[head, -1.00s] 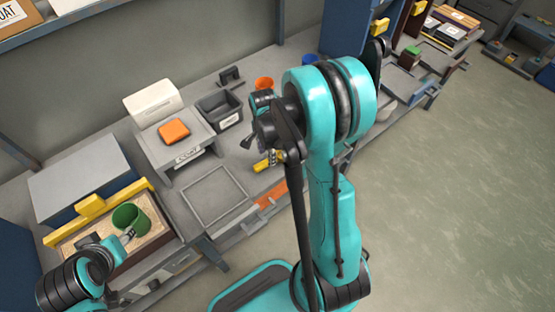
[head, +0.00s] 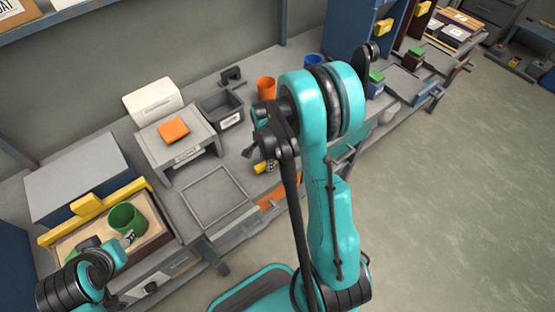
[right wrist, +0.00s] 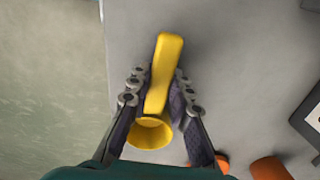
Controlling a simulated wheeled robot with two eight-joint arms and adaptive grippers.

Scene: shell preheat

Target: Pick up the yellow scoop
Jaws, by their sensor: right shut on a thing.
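The yellow scoop (right wrist: 166,66) lies between the two fingers of my right gripper (right wrist: 157,88) in the right wrist view, its handle pointing away and its round cup nearer the palm. My right gripper is shut on it, over the grey bench. In the head view a small part of the scoop (head: 261,167) shows beside the right gripper, mostly behind my right arm. My left gripper (head: 128,238) is at the lower left, next to a green cup (head: 126,217). Its fingers are too small and covered to tell open from shut.
An orange cup (head: 267,88) and a dark grey bin (head: 221,111) stand behind the right gripper. A grey stand (head: 160,153) holds an orange block (head: 173,129). A square frame (head: 214,198) lies on the bench to the left. Open floor is at the right.

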